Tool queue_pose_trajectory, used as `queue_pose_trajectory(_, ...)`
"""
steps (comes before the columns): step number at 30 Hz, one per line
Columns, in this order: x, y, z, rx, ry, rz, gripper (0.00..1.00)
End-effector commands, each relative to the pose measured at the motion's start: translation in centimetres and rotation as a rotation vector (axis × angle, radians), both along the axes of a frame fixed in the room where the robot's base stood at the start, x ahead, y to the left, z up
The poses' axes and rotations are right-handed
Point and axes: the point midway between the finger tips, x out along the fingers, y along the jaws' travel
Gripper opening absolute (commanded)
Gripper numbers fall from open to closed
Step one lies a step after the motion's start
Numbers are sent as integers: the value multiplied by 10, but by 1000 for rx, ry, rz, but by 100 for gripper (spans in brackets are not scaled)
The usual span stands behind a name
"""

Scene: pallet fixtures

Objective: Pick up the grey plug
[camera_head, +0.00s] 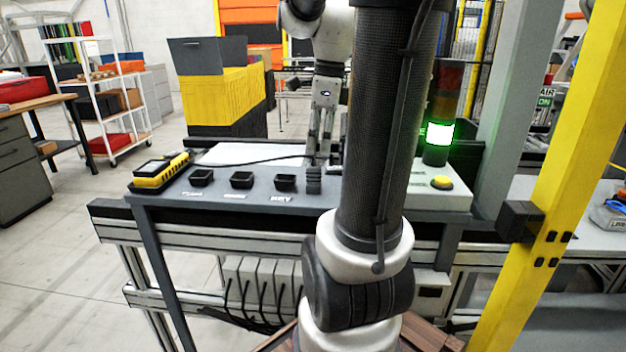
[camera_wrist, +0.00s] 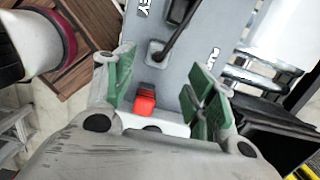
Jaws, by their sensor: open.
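My gripper (camera_head: 321,152) points down over the back of the grey panel. In the wrist view, my gripper (camera_wrist: 164,76) has its green-padded fingers apart, with nothing held between them. A small grey piece with a dark cable or bar (camera_wrist: 157,51), possibly the grey plug, lies on the panel just beyond the fingertips. In the head view, a dark ribbed piece (camera_head: 313,180) stands on the panel just below my gripper; I cannot tell whether it is the same thing. A red block (camera_wrist: 145,102) shows between the fingers, nearer the palm.
The grey panel (camera_head: 222,196) carries several black square holders, including one by the KEY label (camera_head: 285,182). A yellow-black handheld device (camera_head: 160,171) lies at its left end. A lit green stack light (camera_head: 438,133) and a yellow button (camera_head: 441,182) are at right. A yellow post (camera_head: 555,170) stands further right.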

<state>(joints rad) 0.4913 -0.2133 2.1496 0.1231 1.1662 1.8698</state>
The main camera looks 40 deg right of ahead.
Motion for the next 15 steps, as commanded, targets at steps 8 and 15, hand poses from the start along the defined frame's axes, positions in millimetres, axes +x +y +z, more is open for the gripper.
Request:
queue_pose_trajectory(8, 3, 6, -35, 4, 5, -8, 55)
queue_pose_trajectory(15, 7, 12, -68, 3, 3, -8, 55)
